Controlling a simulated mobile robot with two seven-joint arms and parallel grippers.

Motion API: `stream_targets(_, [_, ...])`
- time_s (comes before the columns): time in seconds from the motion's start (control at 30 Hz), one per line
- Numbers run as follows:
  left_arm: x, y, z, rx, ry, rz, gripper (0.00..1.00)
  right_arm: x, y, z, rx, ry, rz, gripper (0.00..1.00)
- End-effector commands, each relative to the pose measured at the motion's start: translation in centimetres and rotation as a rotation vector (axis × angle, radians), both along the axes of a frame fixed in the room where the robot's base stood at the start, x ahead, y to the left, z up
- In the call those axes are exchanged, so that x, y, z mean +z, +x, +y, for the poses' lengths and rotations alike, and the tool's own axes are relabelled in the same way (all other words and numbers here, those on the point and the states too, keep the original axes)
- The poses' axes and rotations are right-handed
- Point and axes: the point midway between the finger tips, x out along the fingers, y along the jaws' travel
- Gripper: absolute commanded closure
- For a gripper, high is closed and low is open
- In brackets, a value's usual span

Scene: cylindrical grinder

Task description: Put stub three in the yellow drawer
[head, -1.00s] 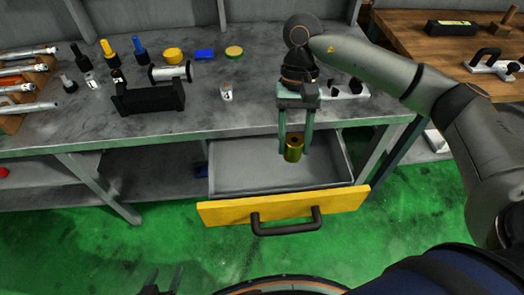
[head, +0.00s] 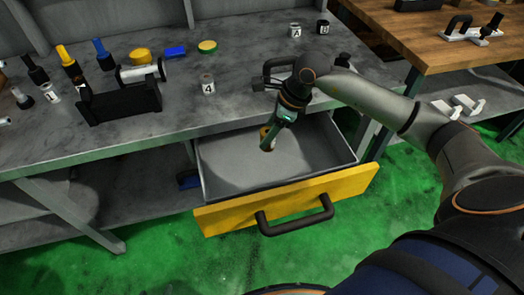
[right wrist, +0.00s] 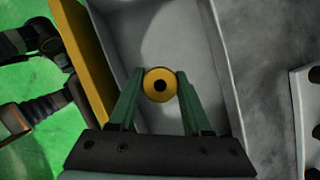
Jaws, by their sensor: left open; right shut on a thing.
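The yellow drawer (head: 225,218) is pulled out under the bench, and its grey inside looks empty. My right gripper (head: 268,138) points down over the open drawer, shut on a brass-coloured stub (head: 264,134). The right wrist view shows the stub (right wrist: 160,84) end-on, with a dark hole in its middle, between the green fingers of the right gripper (right wrist: 160,95). The drawer floor shows behind it. No number is readable on the held stub, and its height above the floor is hard to tell. My left gripper is not in view.
A stub marked 4 (head: 208,84) stands on the grey bench (head: 180,125). A black stand (head: 118,103) with a spool-like part is to its left. Bottles and coloured lids stand behind. The dark drawer handle (head: 297,218) juts out in front.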

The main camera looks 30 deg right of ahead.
Motion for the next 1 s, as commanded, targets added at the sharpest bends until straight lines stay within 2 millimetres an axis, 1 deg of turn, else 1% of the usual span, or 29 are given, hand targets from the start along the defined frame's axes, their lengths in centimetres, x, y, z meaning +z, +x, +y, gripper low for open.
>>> stream_targets(0.03, [-1.0, 0.0, -0.2, -0.003, -0.002, -0.002, 0.33, -1.4, 0.3, -0.5, -0.082, 0.001, -0.004, 1.0])
stream_targets(0.1, [-1.5, 0.1, -0.4, -0.007, -0.005, -0.005, 0.33, -2.4, 0.8, -1.2, -0.2, 0.003, -0.004, 1.0])
stream_targets(0.23, [-2.4, 0.1, -0.4, -0.011, -0.005, 0.0, 0.33, -3.8, 1.5, -2.3, -0.377, 0.003, -0.004, 1.0])
stream_targets(0.4, [-2.7, 0.2, -0.4, -0.015, -0.003, -0.004, 0.33, -4.7, 1.9, -3.2, -0.517, 0.004, -0.004, 1.0])
stream_targets(0.47, [-2.7, 0.3, -0.4, -0.016, -0.003, -0.008, 0.33, -5.1, 2.0, -3.4, -0.541, 0.003, -0.003, 1.0])
stream_targets(0.53, [-2.7, 0.4, -0.5, -0.016, -0.004, -0.01, 0.33, -5.9, 2.0, -3.5, -0.557, 0.004, 0.001, 1.0])
stream_targets(0.7, [-3.1, 0.4, -0.5, -0.016, -0.003, -0.009, 0.33, -9.1, 2.0, -3.5, -0.56, 0.005, 0.004, 1.0])
stream_targets(0.8, [-3.2, 0.4, -0.4, -0.016, -0.003, -0.008, 0.33, -10.4, 2.0, -3.5, -0.559, 0.004, 0.001, 1.0])
stream_targets(1.0, [-3.3, 0.4, -0.4, -0.016, -0.002, -0.009, 0.33, -11.7, 2.1, -3.5, -0.558, 0.004, 0.0, 1.0])
